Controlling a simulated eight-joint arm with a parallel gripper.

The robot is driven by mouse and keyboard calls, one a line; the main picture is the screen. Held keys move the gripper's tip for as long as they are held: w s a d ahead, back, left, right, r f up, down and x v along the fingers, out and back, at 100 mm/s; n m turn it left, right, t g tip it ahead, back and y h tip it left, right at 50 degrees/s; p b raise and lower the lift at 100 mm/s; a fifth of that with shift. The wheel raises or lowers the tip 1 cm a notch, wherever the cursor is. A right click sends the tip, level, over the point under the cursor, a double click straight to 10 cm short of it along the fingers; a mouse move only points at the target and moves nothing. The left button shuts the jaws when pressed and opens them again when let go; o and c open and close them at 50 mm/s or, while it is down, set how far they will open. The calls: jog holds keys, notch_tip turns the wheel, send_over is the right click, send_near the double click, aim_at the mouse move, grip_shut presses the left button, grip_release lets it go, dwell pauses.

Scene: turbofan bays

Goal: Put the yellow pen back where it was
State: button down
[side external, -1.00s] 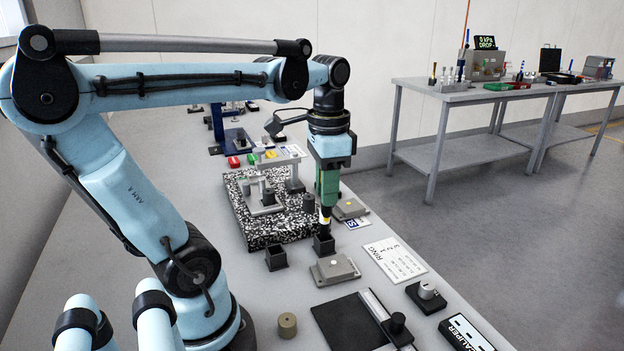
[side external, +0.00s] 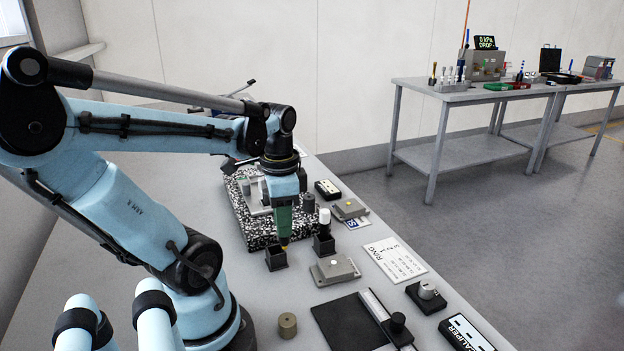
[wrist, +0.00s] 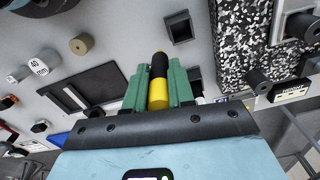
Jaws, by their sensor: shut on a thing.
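My gripper (side external: 283,238) points down and is shut on the yellow pen (wrist: 158,95), which has a black band and sits between the green fingers in the wrist view. In the side view only a small yellow end of the pen (side external: 284,244) shows below the fingers, just above and to the right of the left dark square cup (side external: 276,260). That cup also shows in the wrist view (wrist: 181,27), and it looks empty. The right dark cup (side external: 323,246) has a white-topped pen (side external: 324,218) standing in it.
The speckled granite plate (side external: 247,230) with a fixture lies behind the cups. A grey block (side external: 335,270) is close in front of them. A tan cylinder (side external: 287,325) and a black flat plate with a rail (side external: 350,325) stand nearer the camera.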

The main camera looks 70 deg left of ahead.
jog(key=shift+s+a+f, duration=0.15)
jog(key=shift+a+f, duration=0.5)
jog(key=shift+f, duration=0.4)
jog(key=shift+s+a+f, duration=0.15)
jog(key=shift+a+f, duration=0.45)
jog(key=shift+f, duration=0.5)
jog(key=shift+s+a+f, duration=0.15)
jog(key=shift+a+f, duration=0.5)
jog(key=shift+f, duration=0.4)
jog(key=shift+f, duration=0.2)
jog(key=c, duration=1)
grip_release()
jog(key=shift+o, duration=0.2)
jog(key=shift+r, duration=0.2)
notch_tip(320, 180, up, 12)
jog(key=w+d+f+n+t, duration=0.1)
jog(key=w+d+t, duration=0.2)
jog(key=w+d, duration=0.3)
jog(key=w+d+f+t, duration=0.2)
jog(key=w+d+t, duration=0.2)
jog(key=d, duration=0.6)
jog(key=shift+w+d+n, duration=0.3)
jog(key=shift+w+n, duration=0.1)
jog(key=shift+w, duration=0.65)
